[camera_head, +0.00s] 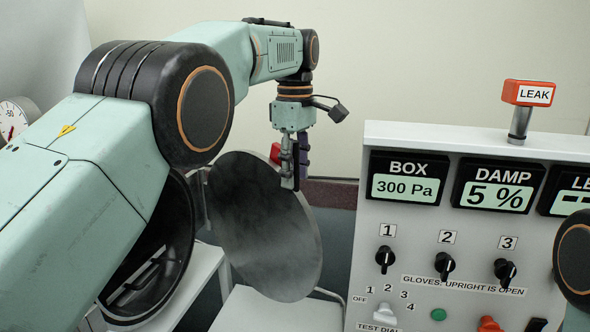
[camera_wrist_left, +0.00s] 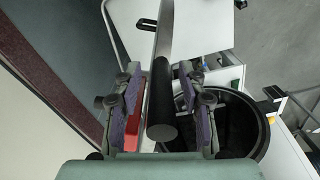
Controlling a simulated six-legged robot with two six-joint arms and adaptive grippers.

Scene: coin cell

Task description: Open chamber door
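The round grey chamber door (camera_head: 265,226) stands swung out from the round dark chamber opening (camera_head: 150,260) in the head view. In the left wrist view the door (camera_wrist_left: 165,32) shows nearly edge-on, with the chamber opening (camera_wrist_left: 240,125) to its right. My left gripper (camera_head: 290,178) is at the door's upper rim. In the left wrist view its fingers (camera_wrist_left: 160,105) are apart, with a black cylindrical handle (camera_wrist_left: 162,118) between them and narrow gaps showing. A red piece (camera_wrist_left: 133,112) lies beside the left finger. My right gripper is out of view.
A white control panel (camera_head: 480,145) with displays, knobs and a LEAK lamp (camera_head: 528,93) stands to the right of the door. A dial gauge (camera_head: 14,118) is at far left. A white surface (camera_head: 270,312) lies below the door.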

